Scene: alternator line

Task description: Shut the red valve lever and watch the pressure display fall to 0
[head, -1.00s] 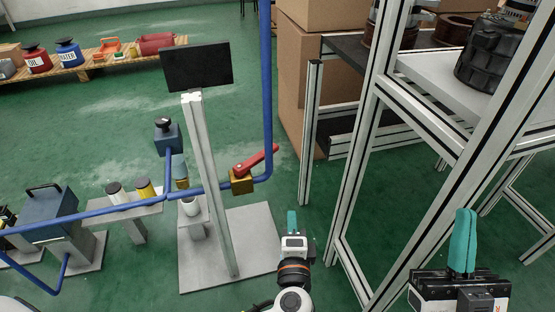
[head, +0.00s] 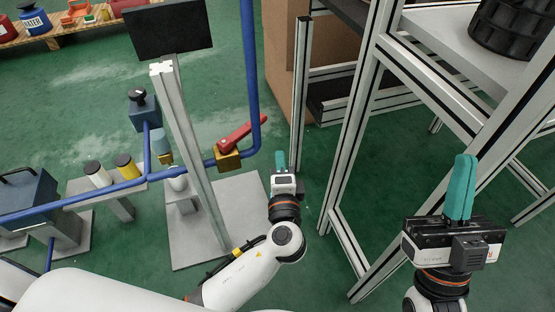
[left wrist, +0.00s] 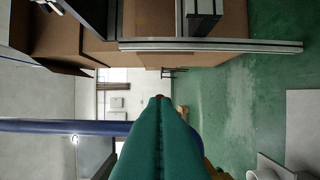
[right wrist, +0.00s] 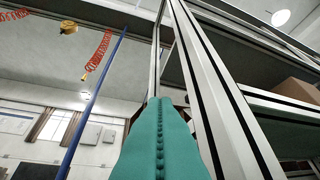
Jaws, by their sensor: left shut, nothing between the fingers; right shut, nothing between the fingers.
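The red valve lever (head: 242,134) sits on a brass valve body (head: 228,158) on the blue pipe in the head view, slanting up to the right. The dark display panel (head: 168,27) stands on a grey post to its upper left; its face looks blank. My left gripper (head: 281,161) is shut and empty, right of and slightly below the valve, apart from it. Its teal fingers (left wrist: 158,140) fill the lower middle of the left wrist view. My right gripper (head: 461,187) is shut and empty at the right, in front of the metal frame. Its fingers also show in the right wrist view (right wrist: 160,140).
An aluminium frame with shelves (head: 364,110) stands right of my left gripper. The blue pipe (head: 250,70) rises vertically behind the lever. The post (head: 190,160) on its grey base plate (head: 235,215) is left of my gripper. Green floor lies between base plate and frame.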

